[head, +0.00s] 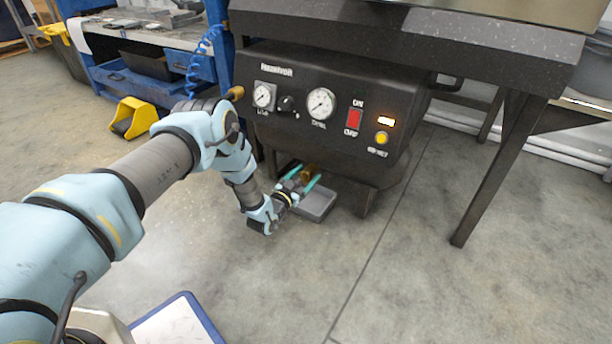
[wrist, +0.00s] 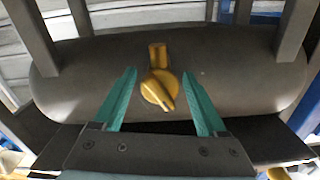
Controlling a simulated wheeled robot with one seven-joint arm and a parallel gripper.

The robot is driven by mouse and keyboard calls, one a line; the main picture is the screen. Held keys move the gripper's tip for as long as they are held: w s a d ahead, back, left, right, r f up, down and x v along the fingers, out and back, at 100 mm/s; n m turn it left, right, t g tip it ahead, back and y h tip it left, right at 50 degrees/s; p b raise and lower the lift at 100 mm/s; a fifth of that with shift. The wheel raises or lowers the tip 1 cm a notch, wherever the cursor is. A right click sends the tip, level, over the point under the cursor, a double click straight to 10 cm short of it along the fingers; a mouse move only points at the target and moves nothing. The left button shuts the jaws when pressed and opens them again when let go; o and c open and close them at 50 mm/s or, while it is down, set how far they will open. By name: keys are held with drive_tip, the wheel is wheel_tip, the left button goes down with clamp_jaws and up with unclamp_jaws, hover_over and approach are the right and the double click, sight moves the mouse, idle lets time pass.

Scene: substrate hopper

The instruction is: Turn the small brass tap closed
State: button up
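The small brass tap (wrist: 159,88) sits on the underside of a dark rounded tank (wrist: 230,75) in the wrist view. Its lever points down and slightly right in that view. My gripper (wrist: 166,88) is open, with one teal finger on each side of the tap and a gap to it on both sides. In the head view my gripper (head: 303,184) is low under the machine (head: 330,110), at the tap (head: 308,171), which is partly hidden by the fingers.
A grey tray (head: 318,204) lies on the floor under the tap. Table legs (head: 500,165) stand to the right. A yellow bin (head: 134,118) and blue shelving (head: 130,85) are at the left. The floor in front is mostly clear.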

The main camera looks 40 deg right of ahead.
drive_tip(key=shift+o, duration=0.3)
drive_tip(key=shift+s+a+r+p, duration=0.1)
drive_tip(key=shift+s+a+p, duration=0.05)
drive_tip(key=shift+a+p, duration=0.3)
drive_tip(key=p+v, duration=0.3)
drive_tip(key=v, duration=0.7)
